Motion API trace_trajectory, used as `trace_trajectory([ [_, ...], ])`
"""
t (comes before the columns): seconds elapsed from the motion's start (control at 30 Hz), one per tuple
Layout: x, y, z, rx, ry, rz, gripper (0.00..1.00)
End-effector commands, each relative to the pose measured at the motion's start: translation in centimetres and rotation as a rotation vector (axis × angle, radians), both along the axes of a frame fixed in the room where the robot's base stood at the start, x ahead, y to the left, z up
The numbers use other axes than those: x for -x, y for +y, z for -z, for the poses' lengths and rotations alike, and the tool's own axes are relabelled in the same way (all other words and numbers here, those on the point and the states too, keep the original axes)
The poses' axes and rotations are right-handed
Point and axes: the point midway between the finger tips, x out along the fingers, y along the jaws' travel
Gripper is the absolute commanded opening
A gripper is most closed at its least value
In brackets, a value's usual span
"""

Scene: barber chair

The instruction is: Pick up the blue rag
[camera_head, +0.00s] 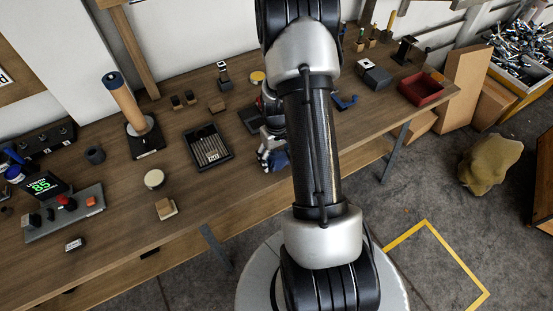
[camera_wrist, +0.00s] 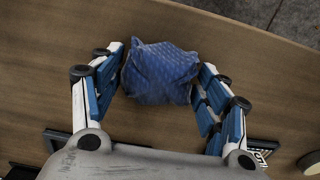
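The blue rag (camera_wrist: 160,72) is a crumpled, patterned cloth lying between the two fingers of my gripper (camera_wrist: 162,62) in the wrist view. One finger stands on each side of it, spread wide. The left pad is very close to the cloth, and I cannot tell whether it touches. The right pad is close beside it too. In the head view the rag (camera_head: 279,159) is a small blue patch at the front edge of the workbench, partly hidden by my gripper (camera_head: 268,153) and arm.
The wooden workbench (camera_head: 200,100) holds a black tray (camera_head: 207,147) left of my gripper, a roller on a stand (camera_head: 128,105), a control box (camera_head: 66,213) and a red tray (camera_head: 422,88). My arm hides part of the bench. The bench's front edge is close to the rag.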

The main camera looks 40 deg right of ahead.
Motion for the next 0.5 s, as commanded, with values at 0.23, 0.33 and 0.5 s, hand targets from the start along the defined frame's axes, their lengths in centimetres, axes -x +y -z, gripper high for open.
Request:
trace_trajectory([
  [0.23,0.01,0.00,0.00,0.000,0.000,0.000,0.49],
  [0.33,0.01,0.00,0.00,0.000,0.000,0.000,0.42],
  [0.5,0.00,0.00,0.00,0.000,0.000,0.000,0.33],
])
